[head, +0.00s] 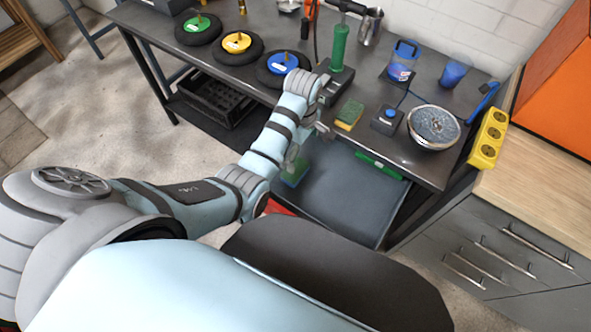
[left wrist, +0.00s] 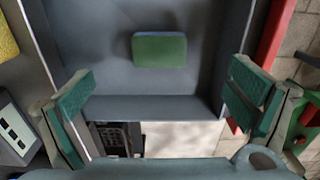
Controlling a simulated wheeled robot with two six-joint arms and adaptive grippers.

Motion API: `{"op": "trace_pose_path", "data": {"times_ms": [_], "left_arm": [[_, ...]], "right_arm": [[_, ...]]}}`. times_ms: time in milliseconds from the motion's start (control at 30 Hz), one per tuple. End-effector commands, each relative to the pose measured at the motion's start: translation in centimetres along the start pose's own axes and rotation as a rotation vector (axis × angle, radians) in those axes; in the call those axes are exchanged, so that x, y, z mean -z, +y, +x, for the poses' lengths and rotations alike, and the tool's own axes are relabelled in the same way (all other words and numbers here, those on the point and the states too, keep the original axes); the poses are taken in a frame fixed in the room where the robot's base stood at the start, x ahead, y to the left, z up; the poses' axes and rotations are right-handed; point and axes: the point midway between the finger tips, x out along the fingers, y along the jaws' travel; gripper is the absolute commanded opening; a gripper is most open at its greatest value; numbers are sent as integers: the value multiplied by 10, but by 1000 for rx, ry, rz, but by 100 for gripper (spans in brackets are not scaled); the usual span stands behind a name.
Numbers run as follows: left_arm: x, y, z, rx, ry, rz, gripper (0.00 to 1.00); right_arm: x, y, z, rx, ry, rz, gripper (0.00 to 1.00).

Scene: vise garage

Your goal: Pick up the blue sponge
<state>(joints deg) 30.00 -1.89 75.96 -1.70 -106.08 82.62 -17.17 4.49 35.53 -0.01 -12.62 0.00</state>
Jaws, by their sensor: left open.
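The blue sponge (left wrist: 159,50) lies in the left wrist view on a grey lower surface (left wrist: 110,20) with raised edges. Its face toward the camera is green, with a thin blue edge. In the head view the sponge (head: 294,174) shows below the table's front edge, beside my forearm. My left gripper (left wrist: 163,95) is open and empty, its two green-padded fingers spread wide, with the sponge between and beyond them. In the head view my left gripper (head: 310,142) is near the table's front edge, partly hidden by its own arm. My right gripper is not in view.
A yellow and green sponge (head: 349,115) lies on the dark tabletop. A button box (head: 387,119), a metal bowl (head: 433,127) and a blue cup (head: 453,74) stand to its right. Three coloured discs (head: 237,42) sit at the back left. A black crate (head: 218,98) is below.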

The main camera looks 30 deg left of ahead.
Motion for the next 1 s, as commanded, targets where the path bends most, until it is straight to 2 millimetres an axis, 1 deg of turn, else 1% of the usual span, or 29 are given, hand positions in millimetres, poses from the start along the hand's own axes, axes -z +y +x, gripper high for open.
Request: {"op": "trace_pose_path", "data": {"times_ms": [33,100,200,367,533,600,700,833,867,900,1000], "left_arm": [[0,-1,17,5,-1,-1,98],[0,-2,38,4,0,0,98],[0,-1,64,3,0,1,98],[1,0,85,0,0,2,98],[2,1,119,2,0,2,98],[2,1,130,1,0,2,98],[2,1,133,-1,0,2,98],[2,2,132,-2,0,3,98],[2,2,131,-2,0,3,97],[2,2,131,-2,0,3,90],[2,2,131,-2,0,3,77]], "right_arm": [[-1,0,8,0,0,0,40],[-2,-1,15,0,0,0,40],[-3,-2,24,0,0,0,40],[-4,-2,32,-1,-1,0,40],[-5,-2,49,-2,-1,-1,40],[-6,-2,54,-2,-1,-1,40],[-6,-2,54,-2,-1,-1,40],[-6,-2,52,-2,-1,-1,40],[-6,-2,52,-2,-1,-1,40],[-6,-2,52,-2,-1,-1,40],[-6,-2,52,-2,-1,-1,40]]}}
